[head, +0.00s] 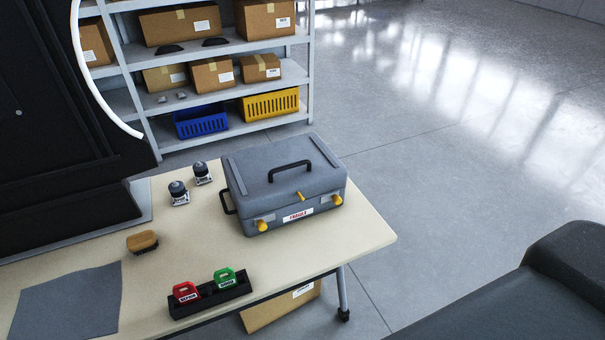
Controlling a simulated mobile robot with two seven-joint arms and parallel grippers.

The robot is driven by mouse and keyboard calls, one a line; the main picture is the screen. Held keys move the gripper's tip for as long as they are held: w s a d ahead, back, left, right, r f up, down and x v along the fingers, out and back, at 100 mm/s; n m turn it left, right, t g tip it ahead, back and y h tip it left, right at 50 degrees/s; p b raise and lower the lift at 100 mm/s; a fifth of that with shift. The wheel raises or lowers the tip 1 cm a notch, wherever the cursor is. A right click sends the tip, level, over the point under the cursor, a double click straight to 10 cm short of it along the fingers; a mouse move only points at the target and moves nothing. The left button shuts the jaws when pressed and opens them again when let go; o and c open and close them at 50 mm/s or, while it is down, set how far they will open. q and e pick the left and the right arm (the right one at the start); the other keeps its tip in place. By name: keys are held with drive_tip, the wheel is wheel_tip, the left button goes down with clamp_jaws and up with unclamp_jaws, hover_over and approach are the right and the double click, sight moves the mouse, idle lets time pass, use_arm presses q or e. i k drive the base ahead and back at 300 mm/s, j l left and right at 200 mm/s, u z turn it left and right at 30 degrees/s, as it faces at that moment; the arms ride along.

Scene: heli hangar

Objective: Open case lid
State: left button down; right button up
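The grey case (285,185) stands on the beige table (345,243), near its right end. Its lid is shut. A black handle (290,168) stands up on the lid, and another black handle (227,203) is on the left side. The front has two yellow latches (262,225) (337,199), a small yellow part between them at the lid edge, and a white label with red letters. Neither of my grippers is in view, and nothing touches the case.
On the table are two small dark-topped devices (179,193) (202,173), a brush (142,241), a grey cloth (68,302) and a black holder (210,299) with red and green tags. A shelf (215,50) with boxes stands behind. A large black unit (60,110) is left.

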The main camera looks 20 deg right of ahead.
sight(271, 176)
drive_tip(key=l+u, duration=0.15)
drive_tip(key=l, duration=0.3)
drive_tip(key=l+u, duration=0.15)
drive_tip(key=l, duration=0.35)
drive_tip(key=k+l+u, duration=0.15)
drive_tip(key=l, duration=0.25)
drive_tip(key=l+u, duration=0.2)
drive_tip(key=l, duration=0.3)
drive_tip(key=l+u, duration=0.2)
drive_tip(key=l, duration=0.25)
drive_tip(key=k+l+u, duration=0.15)
drive_tip(key=l, duration=0.25)
drive_tip(key=i+l+u, duration=0.2)
drive_tip(key=l, duration=0.25)
drive_tip(key=l+u, duration=0.2)
drive_tip(key=l, duration=0.25)
drive_tip(key=i+l+u, duration=0.1)
drive_tip(key=l, duration=0.25)
drive_tip(key=i+l, duration=0.2)
drive_tip(key=l, duration=0.15)
drive_tip(key=u, duration=0.05)
